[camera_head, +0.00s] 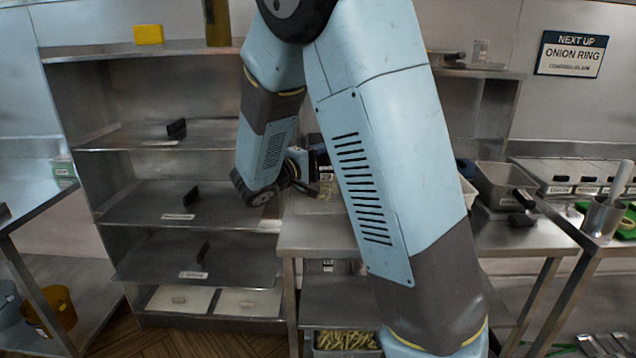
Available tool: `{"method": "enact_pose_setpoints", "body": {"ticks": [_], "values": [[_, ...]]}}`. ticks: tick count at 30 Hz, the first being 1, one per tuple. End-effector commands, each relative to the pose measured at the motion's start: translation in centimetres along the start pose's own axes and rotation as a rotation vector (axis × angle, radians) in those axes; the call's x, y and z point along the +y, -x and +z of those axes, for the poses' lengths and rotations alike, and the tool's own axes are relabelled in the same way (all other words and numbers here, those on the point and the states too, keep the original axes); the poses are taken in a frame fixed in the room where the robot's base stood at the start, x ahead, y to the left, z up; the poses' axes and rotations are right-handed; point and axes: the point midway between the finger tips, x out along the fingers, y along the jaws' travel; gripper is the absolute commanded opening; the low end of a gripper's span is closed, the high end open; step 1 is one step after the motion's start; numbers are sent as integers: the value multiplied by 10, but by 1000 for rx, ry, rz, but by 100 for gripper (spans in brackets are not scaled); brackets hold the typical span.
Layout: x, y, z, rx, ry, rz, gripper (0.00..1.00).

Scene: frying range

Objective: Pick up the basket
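My gripper (312,178) is over the middle steel table, largely hidden behind my own arm. I cannot see its fingertips clearly or whether it holds anything. No basket shows plainly at the gripper. A grey metal container with a black handle (498,183), possibly a basket, sits on the right counter, to the right of my arm.
The steel rack (120,200) stands at left. The middle table (305,240) has a bin of fries (345,341) beneath it. A sign (571,54) reads "NEXT UP ONION RING". A grey cylindrical holder (601,217) stands at right. Yellow (58,307) and blue-grey buckets sit at lower left.

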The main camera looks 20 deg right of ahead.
Motion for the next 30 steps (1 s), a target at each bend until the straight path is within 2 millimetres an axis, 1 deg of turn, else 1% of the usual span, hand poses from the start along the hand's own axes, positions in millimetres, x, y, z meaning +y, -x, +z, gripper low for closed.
{"method": "enact_pose_setpoints", "body": {"ticks": [2,19,20,30], "values": [[0,0,0,0,0,0,55],[0,1,0,1,1,-1,2],[-1,1,0,1,1,-1,0],[-1,2,0,2,2,-1,0]]}}
